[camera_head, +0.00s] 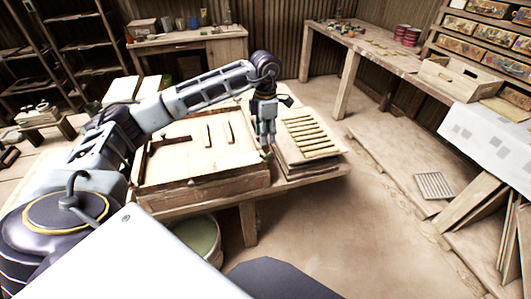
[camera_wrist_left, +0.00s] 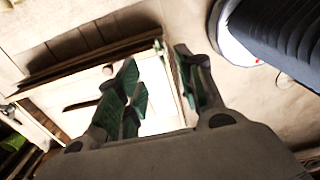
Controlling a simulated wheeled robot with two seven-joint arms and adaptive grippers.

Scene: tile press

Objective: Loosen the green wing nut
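My left gripper (camera_head: 267,138) hangs fingers-down at the right edge of the wooden press frame (camera_head: 205,193), beside the stacked boards. In the left wrist view its two green-padded fingers (camera_wrist_left: 160,92) stand apart, with a bright pale surface showing between them and nothing clearly held. A small greenish spot (camera_head: 268,154) shows just under the fingertips in the head view, too small to tell from the fingers. My right gripper is in neither view.
A stack of boards with slats (camera_head: 310,133) stands close right of the gripper. A bucket with green contents (camera_head: 200,236) is below the press frame. A long workbench with red tins (camera_head: 405,35) stands at the back right. Open floor lies between.

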